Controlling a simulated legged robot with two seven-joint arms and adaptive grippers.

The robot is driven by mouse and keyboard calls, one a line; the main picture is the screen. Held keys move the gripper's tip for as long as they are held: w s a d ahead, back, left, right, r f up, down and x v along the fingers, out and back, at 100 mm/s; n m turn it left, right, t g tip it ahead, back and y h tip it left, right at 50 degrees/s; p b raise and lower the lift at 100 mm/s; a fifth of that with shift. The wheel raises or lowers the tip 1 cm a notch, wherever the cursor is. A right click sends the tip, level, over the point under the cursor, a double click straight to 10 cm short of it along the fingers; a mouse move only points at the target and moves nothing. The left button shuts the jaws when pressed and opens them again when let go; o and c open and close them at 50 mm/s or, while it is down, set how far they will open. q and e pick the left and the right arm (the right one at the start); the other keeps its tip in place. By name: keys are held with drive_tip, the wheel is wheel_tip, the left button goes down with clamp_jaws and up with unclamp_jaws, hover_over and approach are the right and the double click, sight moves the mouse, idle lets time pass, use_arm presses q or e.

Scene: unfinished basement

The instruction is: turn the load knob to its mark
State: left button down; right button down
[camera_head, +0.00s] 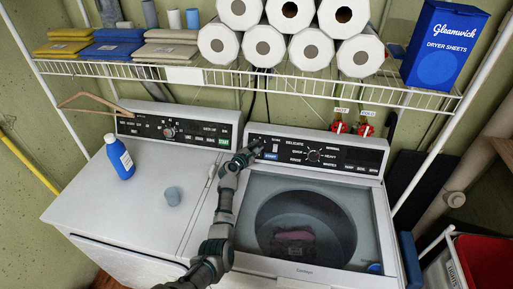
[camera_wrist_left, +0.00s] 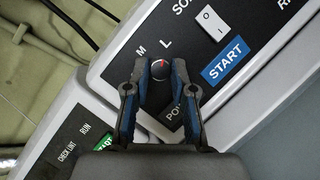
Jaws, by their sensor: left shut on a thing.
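The load knob (camera_wrist_left: 158,76) is a small dark round knob on the washer's black control panel (camera_wrist_left: 180,20), with the letters M and L printed beside it. A short red line on the knob points roughly toward the L. My left gripper (camera_wrist_left: 159,84) is shut on the knob, with a blue-padded finger on each side; the fingers hide part of it. In the head view, my left gripper (camera_head: 254,150) is at the left end of the washer panel and hides the knob. My right gripper is in neither view.
A wire shelf (camera_head: 200,77) with paper rolls hangs above the panels.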

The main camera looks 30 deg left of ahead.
use_arm(q)
drive_tip(key=shift+d+f, duration=0.1)
drive_tip(key=shift+f, duration=0.2)
drive_tip(key=c, duration=1)
unclamp_jaws()
drive_tip(key=shift+o, duration=0.2)
drive_tip(key=shift+r, duration=0.1)
drive_tip(key=s+a+r, duration=0.1)
drive_tip(key=s, duration=1)
drive_tip(key=shift+s+a+r, duration=0.15)
drive_tip(key=shift+s+r, duration=0.15)
drive_tip(key=shift+r, duration=0.1)
